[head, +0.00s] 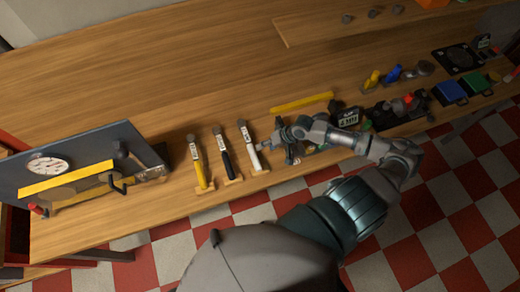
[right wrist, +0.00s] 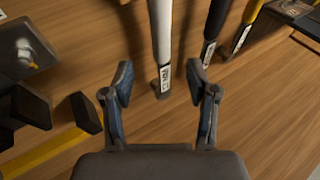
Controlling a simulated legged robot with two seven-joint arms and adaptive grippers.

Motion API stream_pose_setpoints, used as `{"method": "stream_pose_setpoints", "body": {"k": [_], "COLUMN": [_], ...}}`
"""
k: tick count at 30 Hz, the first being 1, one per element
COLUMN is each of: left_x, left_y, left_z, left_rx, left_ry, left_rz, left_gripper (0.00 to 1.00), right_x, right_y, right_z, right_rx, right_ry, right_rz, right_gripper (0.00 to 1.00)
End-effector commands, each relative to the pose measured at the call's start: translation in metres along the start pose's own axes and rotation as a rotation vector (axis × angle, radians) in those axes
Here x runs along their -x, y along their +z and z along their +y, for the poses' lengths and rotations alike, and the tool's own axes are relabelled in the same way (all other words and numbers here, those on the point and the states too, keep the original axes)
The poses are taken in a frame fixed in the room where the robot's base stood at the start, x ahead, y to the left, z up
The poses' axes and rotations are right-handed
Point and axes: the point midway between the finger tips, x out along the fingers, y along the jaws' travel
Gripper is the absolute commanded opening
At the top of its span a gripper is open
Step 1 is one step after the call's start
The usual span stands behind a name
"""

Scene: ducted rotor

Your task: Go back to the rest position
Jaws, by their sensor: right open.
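My right gripper (head: 281,140) is over the wooden workbench (head: 150,85), just right of a white-handled tool (head: 249,148). In the right wrist view its two fingers (right wrist: 160,84) are spread apart with nothing held between them. The white handle (right wrist: 161,38) lies beyond the fingertips there, with a gap in the picture on both sides. A black-handled tool (head: 225,155) and a yellow-handled tool (head: 199,165) lie farther left in the same row. My left gripper is in neither view.
A yellow bar (head: 303,102) lies behind my right gripper. A grey panel (head: 75,152) with a gauge stands at the left. Dark devices and blue and green boxes (head: 452,91) crowd the right side. The back middle of the bench is clear.

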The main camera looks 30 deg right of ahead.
Motion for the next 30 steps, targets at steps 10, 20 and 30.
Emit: {"method": "stream_pose_setpoints", "body": {"k": [10, 20, 30], "left_x": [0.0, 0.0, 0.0], "left_y": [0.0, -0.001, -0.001], "left_z": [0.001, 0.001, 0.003], "left_rx": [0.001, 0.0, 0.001], "left_ry": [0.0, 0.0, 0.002], "left_rz": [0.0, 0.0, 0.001], "left_gripper": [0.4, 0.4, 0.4], "right_x": [0.02, -0.014, -0.022], "right_y": [0.0, 0.062, 0.141], "right_z": [0.001, -0.029, -0.06], "right_rx": [0.001, 0.211, 0.539], "right_ry": [-0.001, -0.002, 0.191], "right_rz": [0.0, -0.044, -0.007], "right_gripper": [0.58, 0.58, 0.58]}}
